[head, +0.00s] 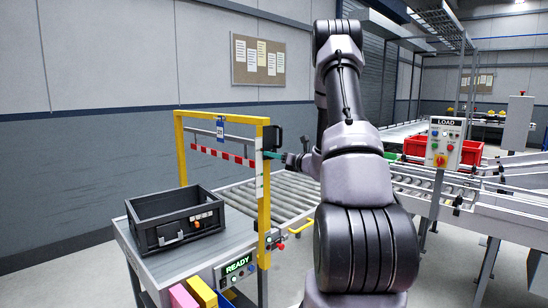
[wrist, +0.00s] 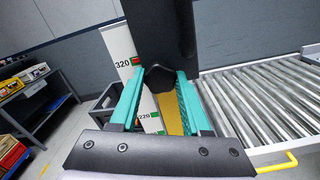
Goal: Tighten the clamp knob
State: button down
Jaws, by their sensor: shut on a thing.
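A yellow frame (head: 181,152) stands over the conveyor with a red-and-white striped bar (head: 220,154) across it. A black clamp knob (head: 277,141) sits on the outer side of its right post, at about the bar's height. My gripper (head: 272,155) reaches it from the right, with its teal fingers at the knob. In the wrist view the dark knob (wrist: 165,42) stands between my teal fingers (wrist: 160,82), which are shut on it. The white scale (wrist: 117,45), marked 320 and 220, and the yellow post show behind. The knob's far side is hidden.
A black bin (head: 150,238) sits on the grey table at the left, near a READY display (head: 238,264). A roller conveyor (head: 240,198) runs behind the frame. A LOAD control box (head: 443,143) and red crate (head: 415,147) stand at the right.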

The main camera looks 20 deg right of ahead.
jog(key=shift+m, duration=1.1)
jog(key=shift+c, duration=1.8)
grip_release()
jog(key=v, duration=1.1)
jog(key=shift+a+r, duration=0.1)
